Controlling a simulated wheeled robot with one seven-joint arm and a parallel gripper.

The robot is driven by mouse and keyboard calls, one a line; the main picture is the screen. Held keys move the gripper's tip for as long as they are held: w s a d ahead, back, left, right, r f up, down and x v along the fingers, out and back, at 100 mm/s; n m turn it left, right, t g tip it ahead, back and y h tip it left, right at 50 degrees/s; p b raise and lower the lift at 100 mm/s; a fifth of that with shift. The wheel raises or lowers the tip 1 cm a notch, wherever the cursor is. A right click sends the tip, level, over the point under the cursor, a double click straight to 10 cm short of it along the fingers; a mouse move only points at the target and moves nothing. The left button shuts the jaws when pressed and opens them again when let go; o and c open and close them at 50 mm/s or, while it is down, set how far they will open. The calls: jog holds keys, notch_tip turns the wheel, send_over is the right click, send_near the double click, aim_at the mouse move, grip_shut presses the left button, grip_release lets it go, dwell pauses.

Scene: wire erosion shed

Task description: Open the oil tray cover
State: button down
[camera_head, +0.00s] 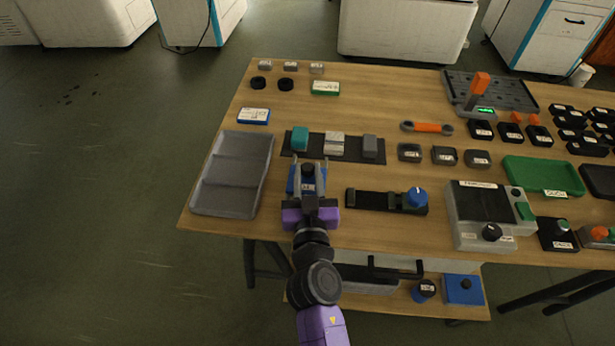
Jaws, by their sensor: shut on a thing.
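My gripper (309,166) reaches over the front left of the wooden table, its fingers pointing toward the back. It is shut on a small blue piece with a dark round knob, which seems to be the oil tray cover (292,181). My fingers and wrist hide most of this piece and whatever lies under it. I cannot tell whether the cover is lifted or still resting.
A grey divided tray (196,196) lies left of my gripper. A dark strip with blocks (352,148) lies just behind it. A black fixture with a blue knob (375,199) is close on the right. Bare wood (235,90) shows at the back left.

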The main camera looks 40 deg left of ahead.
jog(key=c, duration=1.1)
grip_release()
jog(key=shift+v, duration=3.95)
